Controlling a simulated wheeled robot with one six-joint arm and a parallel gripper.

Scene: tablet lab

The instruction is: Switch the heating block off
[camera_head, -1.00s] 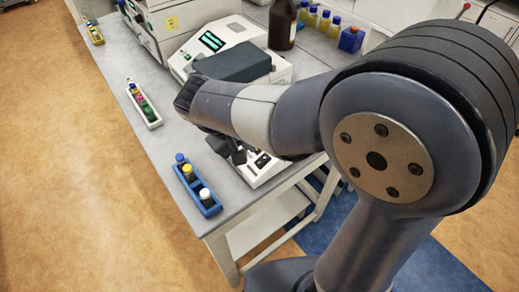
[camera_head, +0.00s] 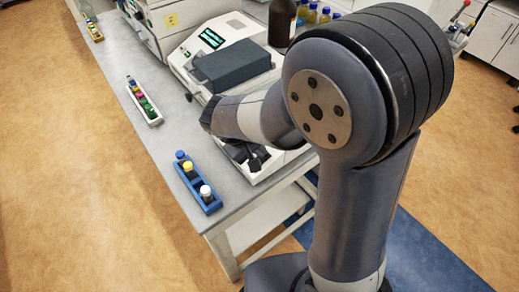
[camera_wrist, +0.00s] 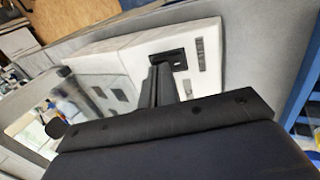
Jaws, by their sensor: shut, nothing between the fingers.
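A white device (camera_head: 262,172) lies under my gripper at the bench's near end; my arm hides much of it. Its white panel (camera_wrist: 140,42) fills the upper middle of the wrist view. A black switch in a dark frame (camera_wrist: 176,55) sits on that panel, just beyond my fingertips. My gripper (camera_wrist: 160,70) is shut and empty, its fingers close to the switch; I cannot tell whether they touch it. My gripper also shows in the head view (camera_head: 247,156). I cannot tell the switch's position. No label confirms that this device is the heating block.
Another white device (camera_head: 186,68) with a lit display and a dark grey top stands behind my arm. A blue rack (camera_head: 211,208) with capped vials stands near the bench's left edge, a white rack (camera_head: 155,120) farther back. A brown bottle (camera_head: 282,22) stands behind.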

